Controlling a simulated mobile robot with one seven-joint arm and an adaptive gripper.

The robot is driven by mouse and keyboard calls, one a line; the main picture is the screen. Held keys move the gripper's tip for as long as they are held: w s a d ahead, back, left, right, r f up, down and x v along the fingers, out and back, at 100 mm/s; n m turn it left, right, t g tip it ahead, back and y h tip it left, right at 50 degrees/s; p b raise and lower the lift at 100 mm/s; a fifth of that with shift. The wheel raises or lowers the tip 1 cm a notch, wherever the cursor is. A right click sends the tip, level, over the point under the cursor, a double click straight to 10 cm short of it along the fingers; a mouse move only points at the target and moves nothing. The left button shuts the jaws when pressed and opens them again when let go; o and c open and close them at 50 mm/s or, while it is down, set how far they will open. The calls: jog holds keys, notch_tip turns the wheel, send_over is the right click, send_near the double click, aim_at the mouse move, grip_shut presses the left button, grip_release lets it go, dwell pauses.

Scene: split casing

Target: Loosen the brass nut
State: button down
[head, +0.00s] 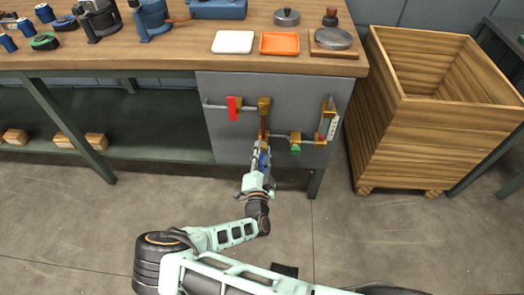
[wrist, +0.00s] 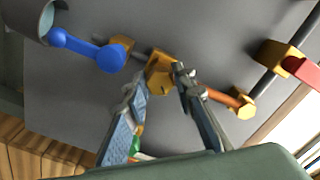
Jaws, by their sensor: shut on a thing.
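A brass nut (wrist: 160,74) sits on the pipework at the lower end of a short copper tube (wrist: 218,97). My gripper (wrist: 161,80) is shut on it, one fingertip on each side, in the wrist view. In the head view my gripper (head: 263,142) reaches the front of the grey panel (head: 228,140) and covers most of the nut. Another brass fitting (wrist: 243,107) is at the tube's other end; it also shows in the head view (head: 264,103).
A red-handled valve (head: 233,103) is left of the tube and a green-handled valve (head: 295,146) right. A blue lever (wrist: 85,48) lies close to my fingers. A gauge-like part (head: 328,125) is at the panel's right. A wooden crate (head: 430,130) stands right of the bench.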

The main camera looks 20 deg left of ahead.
jog(key=n, duration=0.6)
jog(key=shift+d+n+b, duration=0.1)
jog(key=shift+n+b, duration=0.2)
jog(key=shift+b, duration=0.1)
dwell(0.4)
jog(key=c, duration=1.6)
grip_release()
jog(key=shift+s, duration=0.1)
jog(key=v, duration=1.1)
jog(key=shift+s, duration=0.4)
